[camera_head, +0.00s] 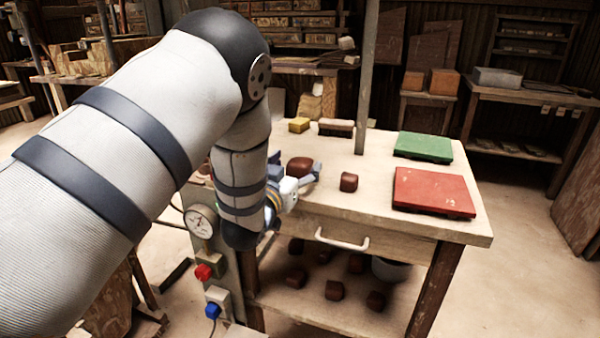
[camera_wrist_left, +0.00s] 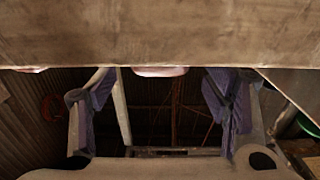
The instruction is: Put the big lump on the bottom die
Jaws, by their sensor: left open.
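The big lump (camera_head: 299,167), a dark reddish-brown rounded block, lies on the wooden table near its left end in the head view. My left gripper (camera_head: 296,174) is open at the near side of this lump, with a fingertip showing at either side of it. I cannot tell whether they touch. The wrist view shows the two spread fingers of my left gripper (camera_wrist_left: 158,100) and a pale pinkish shape between them at the edge of a brown surface. I cannot make out the bottom die; my left arm covers much of the left side. My right gripper is not in view.
A smaller brown lump (camera_head: 348,182) lies to the right. A red board (camera_head: 434,191) and a green board (camera_head: 423,147) lie at the table's right. A grey post (camera_head: 366,80) rises behind. Several lumps fill the lower shelf.

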